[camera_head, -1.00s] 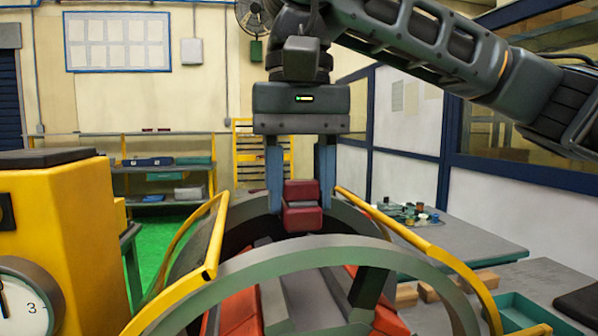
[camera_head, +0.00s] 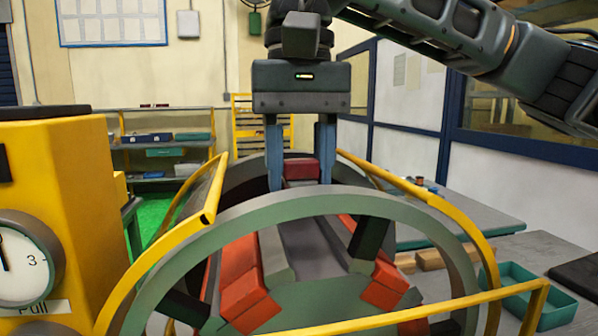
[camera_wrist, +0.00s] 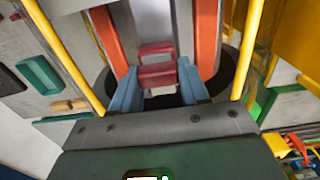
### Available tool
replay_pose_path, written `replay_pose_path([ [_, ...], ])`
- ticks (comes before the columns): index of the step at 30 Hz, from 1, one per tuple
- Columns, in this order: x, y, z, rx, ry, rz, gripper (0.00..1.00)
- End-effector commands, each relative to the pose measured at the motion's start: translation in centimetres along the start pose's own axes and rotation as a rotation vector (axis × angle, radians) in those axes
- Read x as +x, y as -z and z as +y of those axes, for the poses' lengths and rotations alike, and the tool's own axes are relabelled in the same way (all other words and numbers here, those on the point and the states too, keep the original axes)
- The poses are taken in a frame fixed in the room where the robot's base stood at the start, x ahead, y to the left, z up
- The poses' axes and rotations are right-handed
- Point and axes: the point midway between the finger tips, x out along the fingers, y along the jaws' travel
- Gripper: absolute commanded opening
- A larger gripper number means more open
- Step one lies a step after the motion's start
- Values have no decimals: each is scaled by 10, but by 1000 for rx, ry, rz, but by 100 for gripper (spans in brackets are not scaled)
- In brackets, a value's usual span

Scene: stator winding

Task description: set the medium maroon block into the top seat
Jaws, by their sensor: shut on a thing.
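The medium maroon block (camera_head: 302,170) is held between the two blue fingers of my gripper (camera_head: 300,184). In the head view the block and fingertips are just behind the upper front arc of the big grey-green stator ring (camera_head: 300,206), and the block's lower part is hidden. In the wrist view the maroon block (camera_wrist: 157,74) shows as a stepped piece between the fingertips (camera_wrist: 155,66). It is over a grey channel flanked by two orange-red bars. I cannot tell which surface is the top seat, or whether the block touches it.
A yellow machine with a dial (camera_head: 20,262) stands at left. At right are a bench with wooden blocks (camera_head: 430,259) and a teal tray (camera_head: 520,290). Orange-red bars (camera_head: 240,275) line the ring's inside.

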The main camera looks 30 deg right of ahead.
Motion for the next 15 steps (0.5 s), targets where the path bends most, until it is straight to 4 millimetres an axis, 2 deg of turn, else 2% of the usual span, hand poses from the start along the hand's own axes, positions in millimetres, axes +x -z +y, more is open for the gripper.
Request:
replay_pose_path([
  [15,21,0,0,0,0,2,0],
])
